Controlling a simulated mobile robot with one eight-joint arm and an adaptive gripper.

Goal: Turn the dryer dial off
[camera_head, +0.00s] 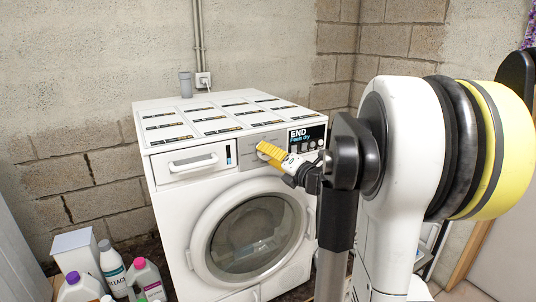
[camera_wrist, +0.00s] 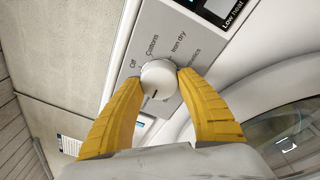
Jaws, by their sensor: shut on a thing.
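The white dryer (camera_head: 215,190) stands against the wall in the head view. Its round white dial (camera_wrist: 158,76) is on the front panel in the wrist view, with labels "Off", "Cottons" and "Iron dry" around its upper side. A dark mark on the dial sits at its lower part, away from the "Off" label. My gripper (camera_wrist: 161,78) has yellow fingers shut on the dial, one on each side. In the head view my gripper (camera_head: 271,156) reaches the panel and mostly hides the dial.
The display (camera_head: 306,137) reads "END" just right of the fingers. A drawer handle (camera_head: 193,163) is at the panel's left, and the round door (camera_head: 247,232) is below. Bottles (camera_head: 146,276) stand on the floor at lower left. The wall is behind the dryer.

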